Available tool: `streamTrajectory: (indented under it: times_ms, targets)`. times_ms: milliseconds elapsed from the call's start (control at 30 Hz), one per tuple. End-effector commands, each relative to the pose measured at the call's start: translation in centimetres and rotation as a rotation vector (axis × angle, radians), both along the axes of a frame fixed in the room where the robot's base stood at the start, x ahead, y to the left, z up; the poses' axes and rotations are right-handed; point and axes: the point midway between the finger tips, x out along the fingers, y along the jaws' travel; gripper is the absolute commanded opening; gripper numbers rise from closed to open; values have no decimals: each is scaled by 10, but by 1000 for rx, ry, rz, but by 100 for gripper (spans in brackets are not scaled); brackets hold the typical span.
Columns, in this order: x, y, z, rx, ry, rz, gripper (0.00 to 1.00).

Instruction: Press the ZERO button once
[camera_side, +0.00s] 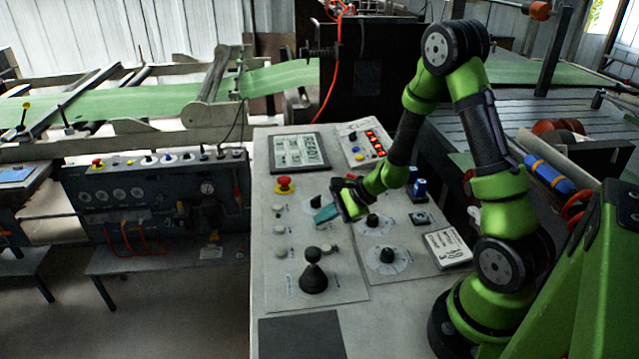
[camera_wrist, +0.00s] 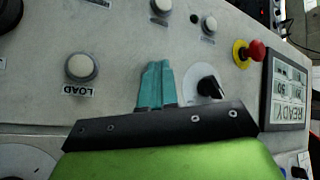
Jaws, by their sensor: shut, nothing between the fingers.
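My gripper (camera_side: 326,213) is over the sloped control panel, with its teal fingers shut together and empty. In the wrist view the teal fingers (camera_wrist: 155,86) point at bare panel between a round white button labelled LOAD (camera_wrist: 81,67) and a black knob (camera_wrist: 210,87). Two more pale buttons, a larger one (camera_wrist: 161,6) and a smaller one (camera_wrist: 208,24), sit at the top of the wrist view; their labels are too small to read. I cannot tell which button is ZERO. In the side view, pale buttons (camera_side: 279,230) run down the panel's left side.
A red emergency-stop button (camera_side: 284,184) stands below a display reading READY (camera_side: 299,152). A black joystick (camera_side: 313,278) rises from the lower panel. Black dial knobs (camera_side: 387,255) are right of my gripper, and a lettered white plate (camera_side: 447,247) lies at the right.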

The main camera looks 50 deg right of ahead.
Motion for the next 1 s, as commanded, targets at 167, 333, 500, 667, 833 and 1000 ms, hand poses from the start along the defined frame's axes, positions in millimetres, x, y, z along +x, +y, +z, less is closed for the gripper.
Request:
streamTrajectory:
  times_ms: [167, 333, 500, 667, 833, 1000]
  targets:
    - [0, 0, 1, -1, 1, 1, 0]
    - [0, 0, 7, -2, 1, 1, 0]
    - [-1, 0, 16, -2, 1, 1, 0]
    - [-1, 0, 17, -1, 1, 1, 0]
    - [-1, 0, 17, -1, 1, 1, 0]
    - [0, 0, 30, -1, -3, 2, 0]
